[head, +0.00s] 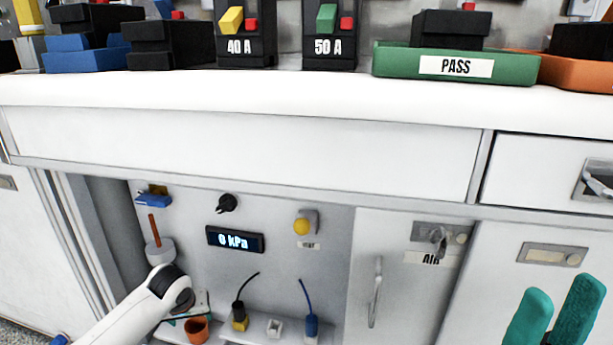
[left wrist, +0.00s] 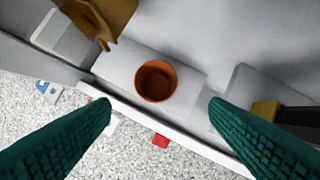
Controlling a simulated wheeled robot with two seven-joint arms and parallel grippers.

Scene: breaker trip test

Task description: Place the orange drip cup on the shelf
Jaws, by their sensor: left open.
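The orange drip cup (head: 196,329) stands upright in the open bay under the counter, at the bottom of the head view. In the left wrist view the cup (left wrist: 157,82) shows from above, empty, on a pale ledge. My left gripper (left wrist: 160,102) is open, its teal fingers on either side of the cup's line and short of it, not gripping it. In the head view my left arm mostly hides that gripper. A pale shelf (head: 262,333) runs along the bay's bottom. My right gripper (head: 560,305) is at the lower right, open and empty.
A gold-and-black tool (head: 240,318) and a blue one (head: 311,323) stand right of the cup. A brown-gold part (left wrist: 105,20) is close to the left finger's side.

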